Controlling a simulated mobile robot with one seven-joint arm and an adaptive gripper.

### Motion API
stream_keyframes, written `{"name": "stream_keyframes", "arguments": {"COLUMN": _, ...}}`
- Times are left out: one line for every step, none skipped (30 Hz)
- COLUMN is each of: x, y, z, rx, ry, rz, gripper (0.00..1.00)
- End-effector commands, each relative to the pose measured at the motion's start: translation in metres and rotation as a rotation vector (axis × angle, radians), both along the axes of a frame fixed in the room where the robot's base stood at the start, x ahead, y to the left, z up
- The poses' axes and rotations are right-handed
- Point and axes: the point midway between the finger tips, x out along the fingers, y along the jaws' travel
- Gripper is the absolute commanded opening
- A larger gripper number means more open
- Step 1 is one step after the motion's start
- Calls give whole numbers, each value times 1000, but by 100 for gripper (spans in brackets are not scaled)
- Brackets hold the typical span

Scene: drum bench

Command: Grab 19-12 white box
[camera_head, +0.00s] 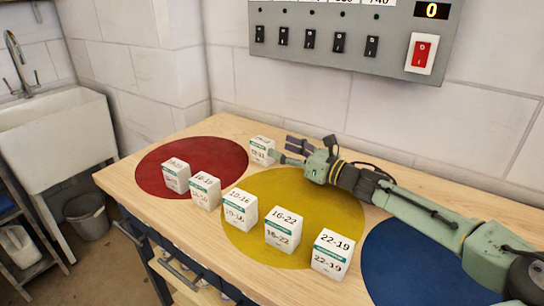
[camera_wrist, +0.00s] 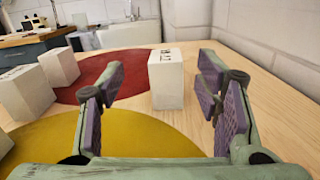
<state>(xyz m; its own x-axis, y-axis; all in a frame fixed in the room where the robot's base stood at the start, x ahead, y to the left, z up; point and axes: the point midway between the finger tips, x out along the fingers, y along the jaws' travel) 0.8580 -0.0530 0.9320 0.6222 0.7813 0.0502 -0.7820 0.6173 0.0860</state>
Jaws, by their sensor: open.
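A white box (camera_head: 262,150) with a green label band stands upright at the back of the wooden bench, beside the red circle. Its number is too small to read surely. My gripper (camera_head: 288,151) is open just right of this box, fingers pointing at it, the near fingertip close to its edge. In the wrist view the same box (camera_wrist: 166,82) stands ahead, lined up with the gap between the two purple-padded fingers of my gripper (camera_wrist: 160,75). I see no grip on it. Whether the tips reach past its front face is unclear.
Other white boxes stand in a front row: one (camera_head: 176,176) on the red circle, another (camera_head: 205,190), one (camera_head: 240,210), one marked 16-22 (camera_head: 283,230), and one marked 22-19 (camera_head: 332,254). A switch panel (camera_head: 350,30) hangs on the wall behind.

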Motion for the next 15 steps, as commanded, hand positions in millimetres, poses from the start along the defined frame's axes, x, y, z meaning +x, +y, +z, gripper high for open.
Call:
{"name": "stream_keyframes", "arguments": {"x": 0, "y": -11, "z": -7, "rx": -43, "ry": -14, "rz": -21, "gripper": 58}}
{"name": "stream_keyframes", "arguments": {"x": 0, "y": -15, "z": -11, "rx": -63, "ry": -19, "rz": -29, "gripper": 58}}
{"name": "stream_keyframes", "arguments": {"x": 1, "y": -17, "z": -14, "rx": -83, "ry": -26, "rz": -35, "gripper": 58}}
{"name": "stream_keyframes", "arguments": {"x": 3, "y": -17, "z": -15, "rx": -91, "ry": -29, "rz": -38, "gripper": 58}}
{"name": "stream_keyframes", "arguments": {"x": 5, "y": -15, "z": -15, "rx": -97, "ry": -32, "rz": -40, "gripper": 58}}
{"name": "stream_keyframes", "arguments": {"x": 9, "y": -11, "z": -15, "rx": -101, "ry": -31, "rz": -39, "gripper": 58}}
{"name": "stream_keyframes", "arguments": {"x": 12, "y": -7, "z": -15, "rx": -101, "ry": -31, "rz": -38, "gripper": 58}}
{"name": "stream_keyframes", "arguments": {"x": 16, "y": -2, "z": -15, "rx": -100, "ry": -31, "rz": -38, "gripper": 58}}
{"name": "stream_keyframes", "arguments": {"x": 20, "y": 3, "z": -14, "rx": -99, "ry": -31, "rz": -38, "gripper": 58}}
{"name": "stream_keyframes", "arguments": {"x": 24, "y": 6, "z": -14, "rx": -99, "ry": -31, "rz": -39, "gripper": 58}}
{"name": "stream_keyframes", "arguments": {"x": 27, "y": 9, "z": -15, "rx": -98, "ry": -30, "rz": -39, "gripper": 58}}
{"name": "stream_keyframes", "arguments": {"x": 30, "y": 13, "z": -15, "rx": -99, "ry": -31, "rz": -40, "gripper": 58}}
{"name": "stream_keyframes", "arguments": {"x": 32, "y": 16, "z": -15, "rx": -97, "ry": -30, "rz": -40, "gripper": 58}}
{"name": "stream_keyframes", "arguments": {"x": 34, "y": 17, "z": -15, "rx": -97, "ry": -30, "rz": -40, "gripper": 58}}
{"name": "stream_keyframes", "arguments": {"x": 35, "y": 19, "z": -16, "rx": -98, "ry": -31, "rz": -42, "gripper": 58}}
